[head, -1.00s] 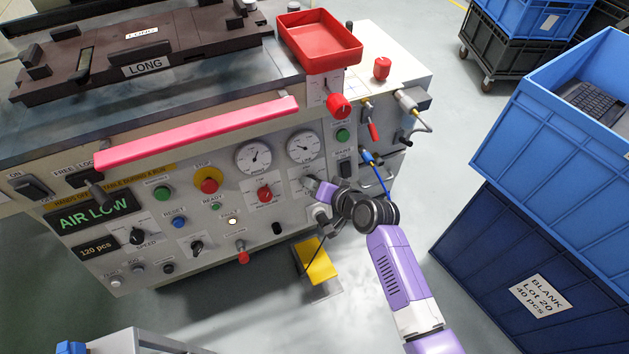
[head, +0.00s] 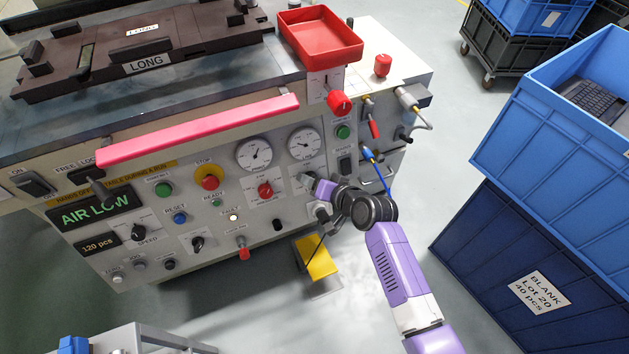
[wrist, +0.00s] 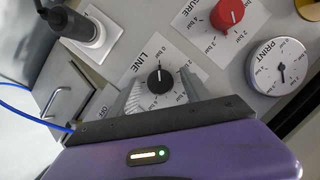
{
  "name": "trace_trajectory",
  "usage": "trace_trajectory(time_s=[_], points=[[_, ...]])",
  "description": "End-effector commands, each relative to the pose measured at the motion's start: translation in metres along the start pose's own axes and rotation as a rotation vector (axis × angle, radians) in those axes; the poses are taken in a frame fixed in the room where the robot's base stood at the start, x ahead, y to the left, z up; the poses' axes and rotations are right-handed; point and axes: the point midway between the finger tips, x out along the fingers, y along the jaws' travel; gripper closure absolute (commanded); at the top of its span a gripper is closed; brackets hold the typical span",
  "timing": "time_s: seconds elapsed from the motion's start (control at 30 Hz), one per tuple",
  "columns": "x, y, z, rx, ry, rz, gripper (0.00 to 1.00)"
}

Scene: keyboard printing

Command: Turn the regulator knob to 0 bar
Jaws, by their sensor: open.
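The regulator knob marked LINE (wrist: 160,80) is black with a white pointer line on a white scale plate in bar. In the wrist view its pointer is toward the top of the picture; the small scale numbers are hard to read. My gripper (wrist: 162,92) is open, with one grey finger on each side of this knob; contact cannot be told. In the head view my gripper (head: 310,184) is at the panel below the LINE gauge (head: 303,143) and mostly hides the knob. The gauge needle is too small to read exactly.
A red PRESSURE knob (wrist: 228,15) and the PRINT gauge (wrist: 277,68) are close by. A black plug (wrist: 72,24) and blue hose (wrist: 30,116) are at the left. A pink bar (head: 200,131) crosses above the panel. Blue crates (head: 555,130) stand at the right.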

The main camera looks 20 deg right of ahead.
Motion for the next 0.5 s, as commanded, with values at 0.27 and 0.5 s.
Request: trace_trajectory(time_s=[0.27,0.5], points=[[-0.021,-0.001,-0.001,0.001,0.001,0.0,0.44],[-0.06,-0.001,-0.001,0.001,0.0,0.0,0.44]])
